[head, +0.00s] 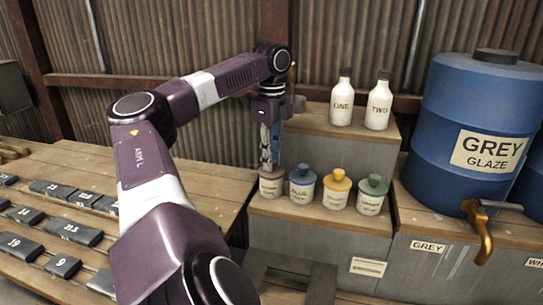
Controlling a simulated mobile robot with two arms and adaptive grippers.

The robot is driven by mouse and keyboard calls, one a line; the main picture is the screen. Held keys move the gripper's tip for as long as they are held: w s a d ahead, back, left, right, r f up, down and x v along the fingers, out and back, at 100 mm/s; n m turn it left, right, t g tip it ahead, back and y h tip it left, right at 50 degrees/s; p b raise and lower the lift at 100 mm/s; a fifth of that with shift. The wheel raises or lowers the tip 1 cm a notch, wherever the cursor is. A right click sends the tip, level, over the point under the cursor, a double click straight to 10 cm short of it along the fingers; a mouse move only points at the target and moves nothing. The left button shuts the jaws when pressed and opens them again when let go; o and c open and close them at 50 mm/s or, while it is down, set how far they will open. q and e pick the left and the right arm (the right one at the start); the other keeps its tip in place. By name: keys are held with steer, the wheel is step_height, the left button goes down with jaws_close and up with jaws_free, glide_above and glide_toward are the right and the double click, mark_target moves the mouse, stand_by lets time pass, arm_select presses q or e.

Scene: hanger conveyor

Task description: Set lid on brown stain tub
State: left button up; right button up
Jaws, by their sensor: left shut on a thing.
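My left gripper (267,164) points down over the leftmost tub on the grey step. It is shut on a brown lid (271,174), which is mostly hidden by the fingers. The brown stain tub (271,188) is white with a label and stands directly below the lid. The lid is at the tub's mouth; I cannot tell whether it rests fully on the rim. My right gripper is not in view.
Tubs with blue (302,174), yellow (337,180) and green lids (374,185) stand in a row to the right. Bottles ONE (342,105) and TWO (378,107) stand on the upper step. A blue GREY GLAZE barrel (440,130) is at right. Numbered dark blocks (73,232) lie on the left table.

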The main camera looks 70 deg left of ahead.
arm_select(q)
steer(key=shift+f, duration=0.1)
stand_by(0.6)
steer(key=o, duration=0.7)
steer(key=o, duration=0.5)
steer(key=shift+o, duration=0.2)
step_height(320, 180, up, 12)
stand_by(0.5)
steer(key=shift+d+f, duration=0.1)
stand_by(0.4)
